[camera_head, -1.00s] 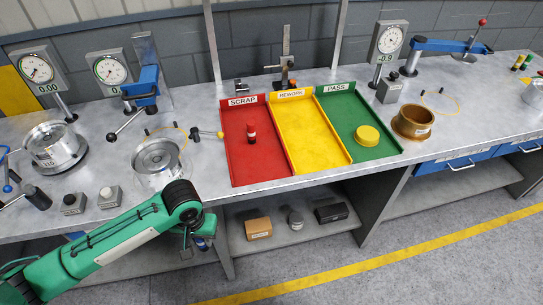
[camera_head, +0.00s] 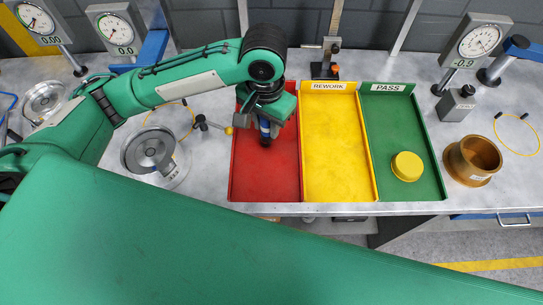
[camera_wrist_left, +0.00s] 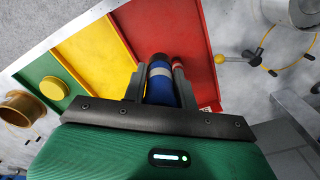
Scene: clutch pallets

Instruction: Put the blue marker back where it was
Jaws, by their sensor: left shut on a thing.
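My left gripper (camera_head: 266,118) points down over the red SCRAP tray (camera_head: 250,180). It is shut on the blue marker (camera_head: 265,131), which is upright with a pale band and a dark end. The left wrist view shows the marker (camera_wrist_left: 161,88) between the two fingers, above the red tray floor; I cannot tell whether it touches the floor. A red marker with a white band (camera_wrist_left: 178,66) shows beside the right finger in that view, partly hidden by it. In the head view the gripper hides the red marker. My right gripper is not in view.
The yellow REWORK tray (camera_head: 330,150) and green PASS tray (camera_head: 425,125) adjoin the red one. A yellow disc (camera_head: 407,166) lies in the green tray. A bronze ring (camera_head: 472,161) stands to its right. A steel fixture (camera_head: 150,150) and a yellow-tipped handle (camera_head: 214,126) stand left.

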